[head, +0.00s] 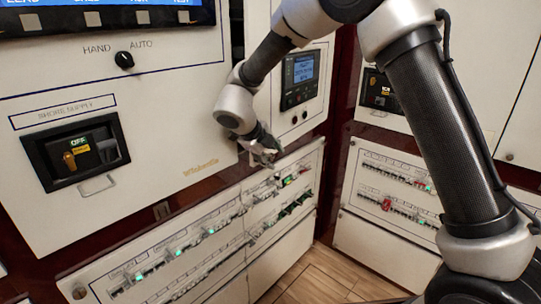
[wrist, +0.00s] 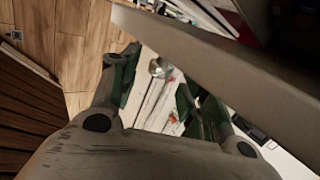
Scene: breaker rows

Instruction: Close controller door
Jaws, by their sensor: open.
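The controller panel (head: 320,55) is a white door with a dark controller unit (head: 300,78) and its lit blue screen, right of centre in the head view. A dark gap shows at its upper left, but I cannot tell how far it stands open. My gripper (head: 265,150) is just below and left of the controller unit, near the panel's lower edge. In the wrist view the open fingers (wrist: 168,95) hold nothing. A pale slab edge (wrist: 235,65) crosses close beside them; I cannot tell which door it belongs to or whether they touch.
A breaker row panel (head: 200,250) with green lights lies below my gripper. The white shore supply panel (head: 150,100) stands at left, with a rotary switch (head: 85,155). Another breaker panel (head: 395,190) stands at right. Wooden floor (head: 315,275) is clear between them.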

